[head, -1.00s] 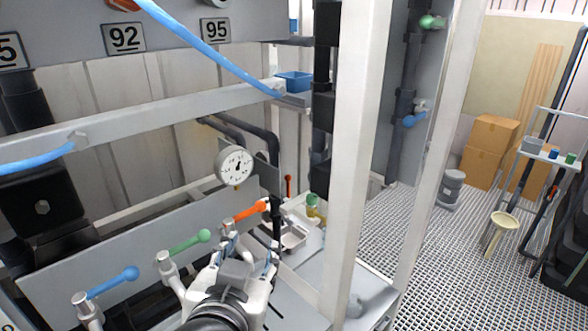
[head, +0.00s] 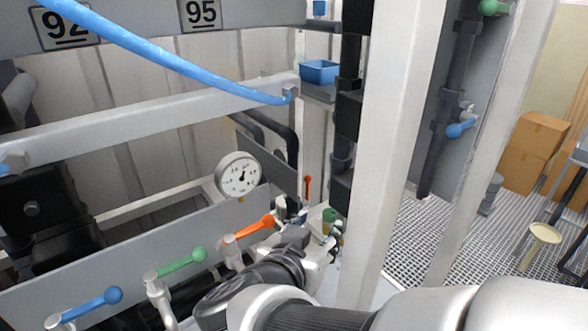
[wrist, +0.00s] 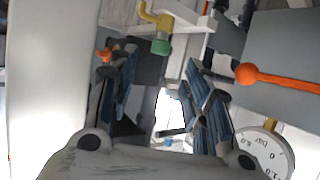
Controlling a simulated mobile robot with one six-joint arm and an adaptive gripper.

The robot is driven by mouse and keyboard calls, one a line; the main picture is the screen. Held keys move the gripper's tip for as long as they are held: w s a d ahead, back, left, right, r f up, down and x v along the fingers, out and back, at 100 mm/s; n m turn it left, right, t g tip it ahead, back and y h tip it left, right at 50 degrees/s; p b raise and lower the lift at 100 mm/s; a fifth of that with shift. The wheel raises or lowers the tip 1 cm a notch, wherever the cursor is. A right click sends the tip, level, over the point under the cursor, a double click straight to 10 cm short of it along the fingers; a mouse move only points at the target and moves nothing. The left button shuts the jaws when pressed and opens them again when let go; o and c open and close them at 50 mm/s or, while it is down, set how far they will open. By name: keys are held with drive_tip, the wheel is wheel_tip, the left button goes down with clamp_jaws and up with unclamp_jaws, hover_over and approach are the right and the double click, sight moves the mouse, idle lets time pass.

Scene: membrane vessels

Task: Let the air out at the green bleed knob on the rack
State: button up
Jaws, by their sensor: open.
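The green bleed knob (head: 329,216) sits on a small brass fitting on the rack, left of the white upright post. In the wrist view the green knob (wrist: 160,47) hangs below a bent yellow pipe, between and beyond the fingertips. My gripper (head: 312,228) is just in front of the knob, with part of it hidden behind my own wrist in the head view. In the wrist view its blue-padded fingers (wrist: 162,75) are apart with nothing held between them. I see no contact with the knob.
A pressure gauge (head: 239,175) and an orange-handled valve (head: 250,228) are close left of my gripper. The white post (head: 385,140) is close on the right. Green (head: 180,263) and blue (head: 92,306) valve handles are nearer left.

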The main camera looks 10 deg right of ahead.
sight(327, 216)
drive_tip(key=b+x, duration=0.2)
drive_tip(key=x, duration=0.6)
drive_tip(key=shift+w+d+f, duration=0.1)
drive_tip(key=shift+w+d, duration=0.05)
drive_tip(key=shift+w, duration=0.1)
drive_tip(key=shift+c, duration=0.6)
drive_tip(key=c, duration=0.9)
drive_tip(key=shift+p, duration=0.4)
drive_tip(key=shift+c, duration=0.2)
